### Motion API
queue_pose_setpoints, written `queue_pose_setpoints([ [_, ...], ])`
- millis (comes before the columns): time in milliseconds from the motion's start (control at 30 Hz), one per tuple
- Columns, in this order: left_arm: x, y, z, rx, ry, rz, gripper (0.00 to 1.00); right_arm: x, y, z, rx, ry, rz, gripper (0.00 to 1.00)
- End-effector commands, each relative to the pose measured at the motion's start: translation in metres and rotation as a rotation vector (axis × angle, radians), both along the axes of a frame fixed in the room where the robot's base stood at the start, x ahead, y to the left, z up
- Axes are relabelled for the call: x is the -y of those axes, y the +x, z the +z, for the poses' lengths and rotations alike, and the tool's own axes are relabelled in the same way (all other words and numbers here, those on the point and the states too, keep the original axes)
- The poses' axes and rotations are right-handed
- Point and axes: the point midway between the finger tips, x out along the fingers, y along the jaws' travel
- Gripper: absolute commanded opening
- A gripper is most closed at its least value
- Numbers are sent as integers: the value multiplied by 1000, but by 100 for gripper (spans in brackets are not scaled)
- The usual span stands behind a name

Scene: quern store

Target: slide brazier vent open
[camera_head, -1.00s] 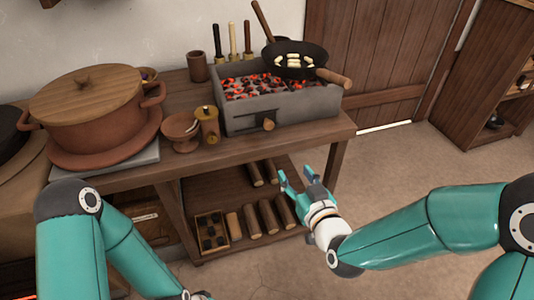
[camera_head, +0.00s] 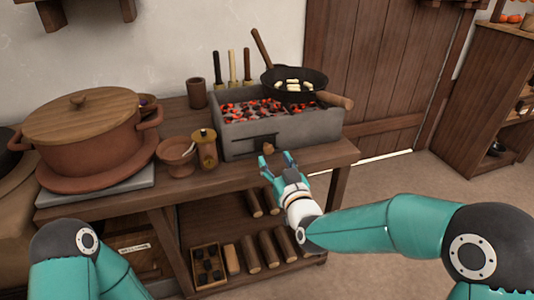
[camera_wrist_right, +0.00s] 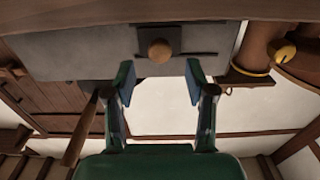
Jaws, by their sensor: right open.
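The grey brazier (camera_head: 235,140) stands on the wooden table, full of glowing coals. Its front has a dark vent slot (camera_head: 252,142) with a round wooden knob (camera_head: 268,148) near the slot's right end. In the right wrist view the knob (camera_wrist_right: 160,52) sits on a dark sliding plate (camera_wrist_right: 158,35), ahead of and between the fingertips. My right gripper (camera_head: 276,160) is open and empty, just in front of the knob; its two fingers also show in the wrist view (camera_wrist_right: 160,82). I see no contact with the knob. My left gripper is out of view.
A brass-coloured canister (camera_head: 206,152) and clay bowl (camera_head: 176,157) stand left of the brazier, beside a big lidded pot (camera_head: 90,140). The table's front edge (camera_head: 320,158) is close under my gripper.

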Motion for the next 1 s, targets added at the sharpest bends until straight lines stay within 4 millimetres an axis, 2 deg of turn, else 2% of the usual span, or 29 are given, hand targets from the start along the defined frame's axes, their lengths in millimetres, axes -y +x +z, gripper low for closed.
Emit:
queue_pose_setpoints([
  [100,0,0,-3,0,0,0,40,-7,20,-1,0,0,1,55],
  [300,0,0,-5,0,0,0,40,-14,39,-1,-1,0,1,55],
  [700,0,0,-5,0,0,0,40,-16,45,0,-1,0,2,55],
  [767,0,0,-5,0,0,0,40,-16,45,0,-1,0,2,48],
  [1000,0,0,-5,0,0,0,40,-16,45,0,-1,0,2,8],
])
